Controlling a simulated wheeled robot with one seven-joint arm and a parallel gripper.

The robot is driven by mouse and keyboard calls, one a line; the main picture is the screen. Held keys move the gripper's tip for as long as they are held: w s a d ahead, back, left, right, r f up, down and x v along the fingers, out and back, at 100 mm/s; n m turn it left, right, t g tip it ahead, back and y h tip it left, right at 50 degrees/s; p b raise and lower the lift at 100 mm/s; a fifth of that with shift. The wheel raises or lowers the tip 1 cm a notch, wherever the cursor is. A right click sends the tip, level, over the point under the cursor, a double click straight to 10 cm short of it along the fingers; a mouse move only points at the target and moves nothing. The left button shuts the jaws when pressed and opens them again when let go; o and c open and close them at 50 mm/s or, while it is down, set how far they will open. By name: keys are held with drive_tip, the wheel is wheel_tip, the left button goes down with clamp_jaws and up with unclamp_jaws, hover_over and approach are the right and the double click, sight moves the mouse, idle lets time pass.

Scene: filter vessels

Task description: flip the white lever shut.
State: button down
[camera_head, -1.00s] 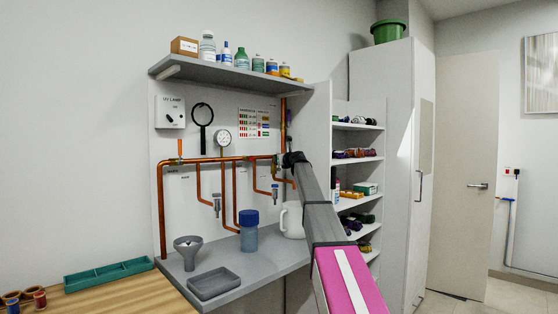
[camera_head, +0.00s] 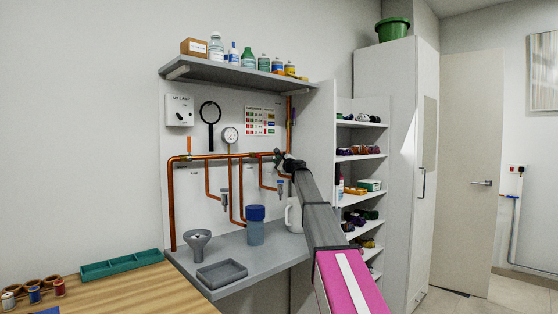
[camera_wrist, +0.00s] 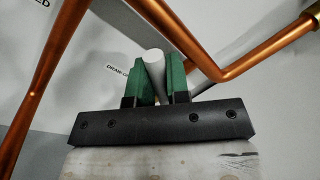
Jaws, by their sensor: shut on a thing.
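The white lever (camera_wrist: 153,64) shows in the wrist view as a pale, round-ended rod between the two green finger pads. My gripper (camera_wrist: 163,75) is shut on it. In the head view my gripper (camera_head: 281,160) is at the right part of the copper pipework (camera_head: 225,157), at the end of my outstretched arm. The lever itself cannot be made out there, and its pivot is hidden in the wrist view.
Copper pipes (camera_wrist: 235,72) run close beside my fingers. Below, the grey bench (camera_head: 231,256) carries a blue-capped bottle (camera_head: 256,229), a funnel (camera_head: 197,243), a tray (camera_head: 221,273) and a white jug (camera_head: 292,216). Open shelves (camera_head: 359,156) stand to the right.

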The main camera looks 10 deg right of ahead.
drive_tip(key=shift+s+a+f+n+g+y, duration=0.15)
drive_tip(key=shift+f+n+y, duration=0.3)
drive_tip(key=shift+n, duration=0.85)
drive_tip(key=shift+s+a+f+n+g+y, duration=0.1)
drive_tip(key=shift+f+n+y, duration=0.1)
drive_tip(key=shift+f+n, duration=0.8)
drive_tip(key=shift+s+a+f+n+g+y, duration=0.15)
drive_tip(key=shift+f+n+y, duration=0.15)
drive_tip(key=shift+n, duration=1.3)
drive_tip(key=c, duration=1.1)
unclamp_jaws()
drive_tip(key=shift+w, duration=0.1)
drive_tip(key=shift+d, duration=0.1)
drive_tip(key=v, duration=1)
drive_tip(key=shift+s+d, duration=0.2)
drive_tip(key=shift+s, duration=0.15)
